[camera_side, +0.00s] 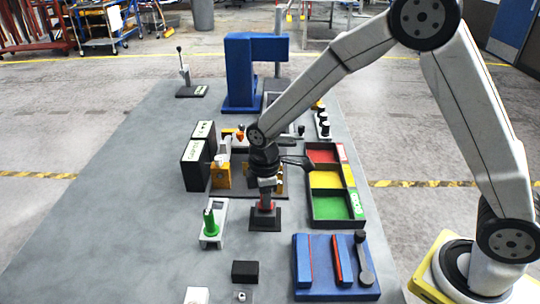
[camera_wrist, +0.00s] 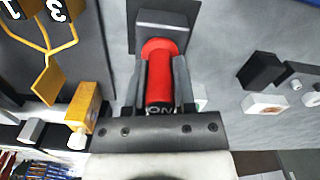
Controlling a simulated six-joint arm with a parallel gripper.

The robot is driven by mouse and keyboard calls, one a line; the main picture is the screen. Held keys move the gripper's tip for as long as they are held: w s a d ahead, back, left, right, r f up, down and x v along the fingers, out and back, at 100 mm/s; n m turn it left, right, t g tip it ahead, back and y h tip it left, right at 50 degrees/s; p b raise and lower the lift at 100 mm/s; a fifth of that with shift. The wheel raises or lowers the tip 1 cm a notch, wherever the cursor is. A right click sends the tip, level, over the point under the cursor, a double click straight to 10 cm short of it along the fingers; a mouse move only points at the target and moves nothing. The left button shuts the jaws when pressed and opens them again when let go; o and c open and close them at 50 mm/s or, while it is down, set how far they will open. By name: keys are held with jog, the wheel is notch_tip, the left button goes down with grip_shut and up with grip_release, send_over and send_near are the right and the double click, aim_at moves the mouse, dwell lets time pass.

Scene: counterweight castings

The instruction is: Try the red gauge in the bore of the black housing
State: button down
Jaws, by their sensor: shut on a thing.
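The red gauge (camera_wrist: 160,75) is held upright between the two fingers of my gripper (camera_wrist: 160,85), which is shut on it; light lettering shows on its near end. In the side view the gauge (camera_side: 266,205) shows below my gripper (camera_side: 266,192), directly over the black housing (camera_side: 264,222), a dark block on a wider square base. In the wrist view the housing (camera_wrist: 165,22) lies just beyond the gauge's wide red collar. The bore is hidden, so I cannot tell whether the gauge's tip is inside it.
A green gauge (camera_side: 209,222) stands in a white holder at left. A tray (camera_side: 311,202) with red, yellow and green compartments is at right. A blue block (camera_side: 300,280) with tools and a black block (camera_side: 245,271) are in front. Black boxes (camera_side: 192,172) and a blue press (camera_side: 240,70) stand behind.

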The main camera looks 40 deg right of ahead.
jog(key=shift+r, duration=1.5)
jog(key=shift+r, duration=2.4)
